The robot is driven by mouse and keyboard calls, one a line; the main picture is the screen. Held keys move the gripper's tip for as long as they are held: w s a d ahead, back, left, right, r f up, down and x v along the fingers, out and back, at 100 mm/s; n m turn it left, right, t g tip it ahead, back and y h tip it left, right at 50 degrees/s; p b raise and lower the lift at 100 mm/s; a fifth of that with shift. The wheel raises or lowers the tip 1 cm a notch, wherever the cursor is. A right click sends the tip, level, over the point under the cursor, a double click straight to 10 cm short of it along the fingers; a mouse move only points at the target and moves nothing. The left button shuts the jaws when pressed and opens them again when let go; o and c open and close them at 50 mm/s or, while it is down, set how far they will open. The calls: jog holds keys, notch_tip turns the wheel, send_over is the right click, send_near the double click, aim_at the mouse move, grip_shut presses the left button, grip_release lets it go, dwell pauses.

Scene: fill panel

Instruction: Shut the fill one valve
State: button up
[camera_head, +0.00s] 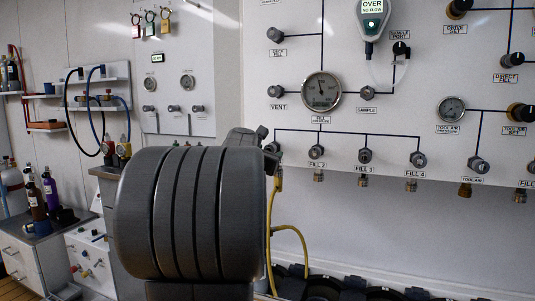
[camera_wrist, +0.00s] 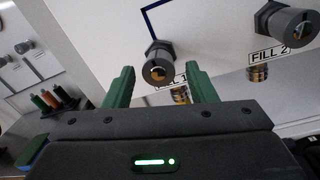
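No contact shows, and I cannot tell the remaining depth. In the head view, my arm hides most of the gripper, and the FILL 1 knob (camera_head: 272,147) shows only at the arm's right edge.
The FILL 2 knob (camera_wrist: 292,25) is close on the right. A yellow hose (camera_head: 276,231) hangs below FILL 1. A pressure gauge (camera_head: 322,91) and other knobs are above and right.

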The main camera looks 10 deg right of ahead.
jog(key=v, duration=1.3)
jog(key=shift+s+a, duration=0.25)
jog(key=shift+s, duration=0.1)
jog(key=x, duration=1.4)
jog(key=shift+s+r, duration=0.1)
jog(key=shift+s, duration=0.05)
